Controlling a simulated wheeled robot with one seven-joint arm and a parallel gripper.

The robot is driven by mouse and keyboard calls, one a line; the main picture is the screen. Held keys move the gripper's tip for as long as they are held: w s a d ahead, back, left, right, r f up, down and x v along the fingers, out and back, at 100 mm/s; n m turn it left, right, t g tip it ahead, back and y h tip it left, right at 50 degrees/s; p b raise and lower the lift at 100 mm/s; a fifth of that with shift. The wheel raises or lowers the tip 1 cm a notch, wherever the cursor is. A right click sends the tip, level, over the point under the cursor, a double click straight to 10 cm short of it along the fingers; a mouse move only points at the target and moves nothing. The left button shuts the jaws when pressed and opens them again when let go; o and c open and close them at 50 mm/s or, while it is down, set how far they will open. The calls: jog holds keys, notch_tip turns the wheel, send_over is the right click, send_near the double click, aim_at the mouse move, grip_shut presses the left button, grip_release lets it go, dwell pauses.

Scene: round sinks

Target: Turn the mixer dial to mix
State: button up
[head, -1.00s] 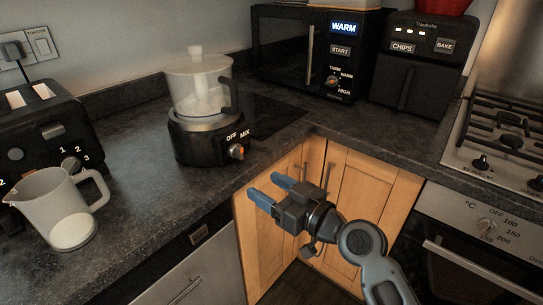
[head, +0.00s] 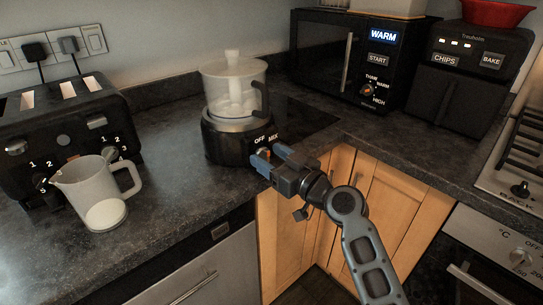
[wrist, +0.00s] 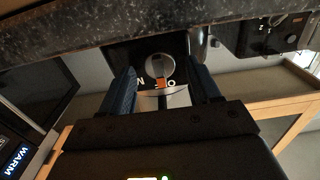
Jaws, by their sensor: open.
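The mixer (head: 225,143) stands on the dark counter, with a black base and a clear lidded bowl. OFF and MIX are printed on the front of its base, above the dial. My gripper (head: 268,155) is at the base front, its blue fingers open and partly covering the dial. In the wrist view the round grey dial (wrist: 159,65) shows between the two open fingers (wrist: 162,88), apart from both. Its orange mark is at the dial's lower edge there, beside partly hidden white letters. I cannot tell which label it points to.
A white jug (head: 97,192) and a black toaster (head: 70,137) stand at the left. A microwave (head: 335,62) and an air fryer (head: 468,75) stand at the back right. The counter's front edge (head: 180,247) runs below the mixer.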

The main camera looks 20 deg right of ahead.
jog(key=shift+c, duration=0.3)
jog(key=c, duration=0.9)
jog(key=shift+c, duration=0.2)
